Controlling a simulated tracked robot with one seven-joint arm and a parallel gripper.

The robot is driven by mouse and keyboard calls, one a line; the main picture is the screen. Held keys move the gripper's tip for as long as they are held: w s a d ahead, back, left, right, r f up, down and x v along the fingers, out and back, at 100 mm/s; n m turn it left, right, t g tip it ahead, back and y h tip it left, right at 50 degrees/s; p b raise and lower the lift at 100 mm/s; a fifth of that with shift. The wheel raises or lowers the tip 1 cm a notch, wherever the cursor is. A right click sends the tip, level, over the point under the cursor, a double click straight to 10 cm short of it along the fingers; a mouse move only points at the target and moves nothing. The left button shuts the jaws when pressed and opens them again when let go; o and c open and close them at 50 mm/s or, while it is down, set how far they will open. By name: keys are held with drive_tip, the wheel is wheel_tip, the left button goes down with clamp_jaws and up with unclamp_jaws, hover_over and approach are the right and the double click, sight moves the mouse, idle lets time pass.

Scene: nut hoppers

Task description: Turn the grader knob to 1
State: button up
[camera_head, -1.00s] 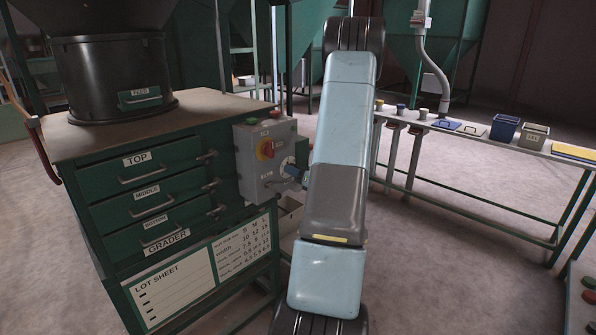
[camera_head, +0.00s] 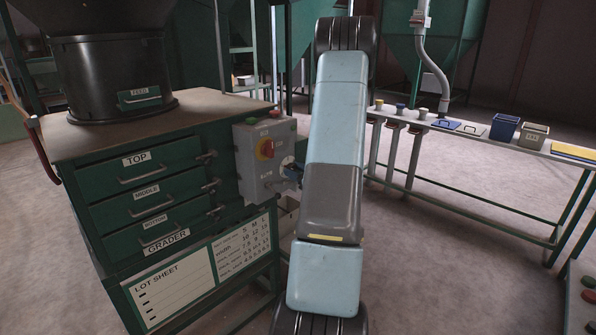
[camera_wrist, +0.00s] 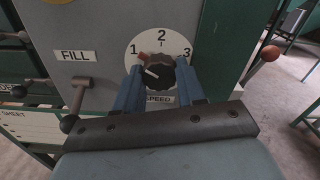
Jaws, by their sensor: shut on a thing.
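The grader knob (camera_wrist: 160,74) is a dark round knob on a white dial (camera_wrist: 160,45) marked 1, 2 and 3, with a SPEED label below it. A small red mark shows beside the 1. My gripper (camera_wrist: 161,85) has its blue fingers on either side of the knob and is shut on it. In the head view the fingers (camera_head: 292,172) reach the grey control box (camera_head: 251,184) on the grader's side; my arm hides part of that area.
A FILL label (camera_wrist: 75,56) and a lever (camera_wrist: 76,97) with a dark ball end are left of the dial. A red ball handle (camera_wrist: 269,53) is at the right. A bench (camera_head: 480,140) stands at the right.

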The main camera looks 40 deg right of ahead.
drive_tip(key=shift+f, duration=0.15)
drive_tip(key=o, duration=0.8)
drive_tip(key=shift+c, duration=0.2)
drive_tip(key=s, duration=0.9)
drive_tip(key=s+d, duration=0.1)
drive_tip(key=s, duration=0.3)
drive_tip(key=shift+s, duration=0.35)
drive_tip(key=shift+w, duration=0.1)
